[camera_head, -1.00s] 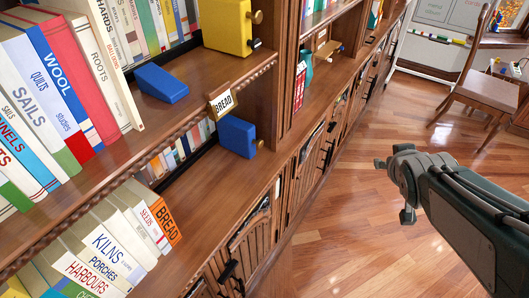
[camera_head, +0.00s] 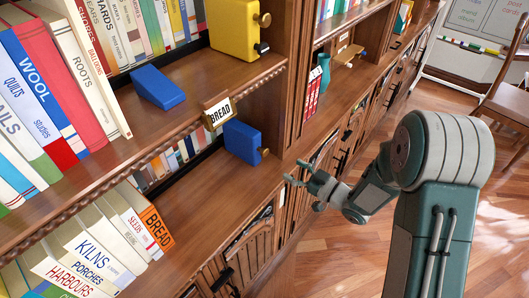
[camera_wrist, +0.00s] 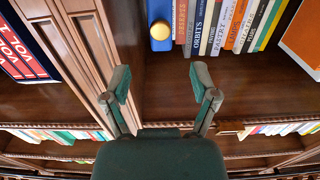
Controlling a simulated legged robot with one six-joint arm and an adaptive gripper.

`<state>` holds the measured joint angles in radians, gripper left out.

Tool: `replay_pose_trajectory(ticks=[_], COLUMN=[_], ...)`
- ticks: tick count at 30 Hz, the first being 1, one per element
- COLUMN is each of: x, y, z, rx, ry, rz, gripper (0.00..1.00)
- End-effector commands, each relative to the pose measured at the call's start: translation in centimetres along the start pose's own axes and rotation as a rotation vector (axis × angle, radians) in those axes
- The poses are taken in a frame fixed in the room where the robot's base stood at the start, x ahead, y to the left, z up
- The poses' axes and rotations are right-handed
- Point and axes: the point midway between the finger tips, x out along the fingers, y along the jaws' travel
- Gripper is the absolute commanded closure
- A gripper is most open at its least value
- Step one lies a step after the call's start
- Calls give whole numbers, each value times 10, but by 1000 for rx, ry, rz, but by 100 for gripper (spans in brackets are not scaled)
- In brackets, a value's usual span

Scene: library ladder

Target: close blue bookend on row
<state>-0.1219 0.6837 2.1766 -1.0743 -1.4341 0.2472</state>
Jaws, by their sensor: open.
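The blue bookend (camera_head: 242,141) is a box with a brass knob on its right side. It stands on the lower shelf (camera_head: 205,190) near the upright, right of and apart from the front book row. That row ends in the orange BREAD book (camera_head: 157,228), and its books lean. In the wrist view a blue block with a round yellow knob (camera_wrist: 160,31), apparently the bookend, shows at the top beside several books. My gripper (camera_head: 300,180) is open and empty, in front of the cabinet, right of the bookend and apart from it. Its spread fingers also show in the wrist view (camera_wrist: 162,88).
A BREAD label (camera_head: 217,112) hangs at that shelf's edge, above the bookend. Red volumes (camera_head: 312,90) stand beyond the upright. Open floor (camera_head: 330,250) lies right.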

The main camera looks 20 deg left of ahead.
Motion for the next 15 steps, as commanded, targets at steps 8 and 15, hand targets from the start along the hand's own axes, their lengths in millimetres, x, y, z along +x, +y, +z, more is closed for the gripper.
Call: replay_pose_trajectory(ticks=[8, 15], x=[41, 84], y=[-2, -1], z=[0, 0], rx=[-3, -2], ry=[2, 1], rz=[-6, -3], gripper=[24, 24])
